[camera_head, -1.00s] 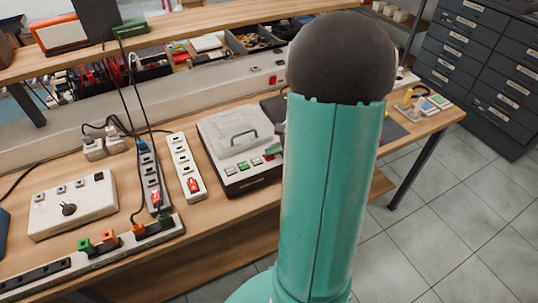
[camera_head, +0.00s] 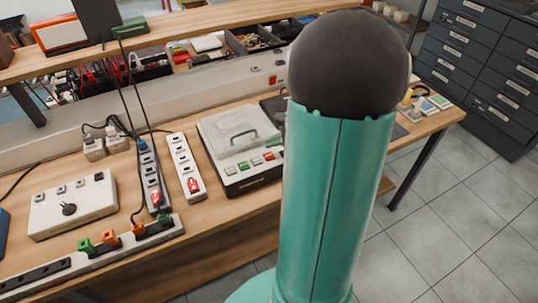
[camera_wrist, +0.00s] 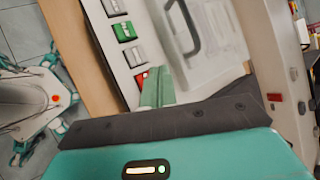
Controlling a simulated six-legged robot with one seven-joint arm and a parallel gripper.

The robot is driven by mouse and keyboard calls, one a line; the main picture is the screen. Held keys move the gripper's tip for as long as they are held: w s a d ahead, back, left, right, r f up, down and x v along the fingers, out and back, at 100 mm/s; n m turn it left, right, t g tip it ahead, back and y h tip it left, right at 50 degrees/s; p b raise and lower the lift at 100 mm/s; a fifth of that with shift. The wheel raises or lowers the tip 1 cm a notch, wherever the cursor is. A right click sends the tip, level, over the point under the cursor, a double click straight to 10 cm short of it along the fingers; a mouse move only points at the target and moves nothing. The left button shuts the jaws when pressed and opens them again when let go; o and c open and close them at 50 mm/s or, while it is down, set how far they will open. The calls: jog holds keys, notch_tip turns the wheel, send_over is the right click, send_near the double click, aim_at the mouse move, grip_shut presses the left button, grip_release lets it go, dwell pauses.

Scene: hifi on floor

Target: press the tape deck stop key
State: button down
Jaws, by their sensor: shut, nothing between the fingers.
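The tape deck (camera_head: 235,130) is a pale box with a handled lid and a row of keys along its front edge. In the head view the keys run from grey (camera_head: 230,171) through green (camera_head: 243,165) and grey (camera_head: 256,160) to red (camera_head: 268,156). My arm hides the deck's right side in the head view.
White power strips (camera_head: 186,165) and a white box with a black knob (camera_head: 72,209) stand left of the deck on the wooden bench (camera_head: 115,176). A shelf (camera_head: 200,22) runs behind. Grey drawer cabinets (camera_head: 485,65) stand at right beyond open tiled floor.

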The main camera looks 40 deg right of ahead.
aim_at(273, 156)
jog(key=shift+r, duration=1.55)
jog(key=s+a+r+n+g, duration=0.1)
jog(key=a+r+n+g, duration=0.15)
jog(key=a+n, duration=0.45)
jog(key=s+a+r+n+g, duration=0.1)
jog(key=a+r+n, duration=0.3)
jog(key=a, duration=0.7)
jog(key=s+a+r+n+h, duration=0.3)
jog(key=s+a+r+n, duration=0.2)
jog(key=s+a+n, duration=0.2)
jog(key=a+n, duration=0.2)
jog(key=n, duration=0.2)
jog(key=shift+s+a+r+t+h, duration=0.2)
jog(key=shift+s+a+t+h, duration=0.1)
jog(key=shift+s+t+h, duration=0.1)
jog(key=shift+d, duration=0.15)
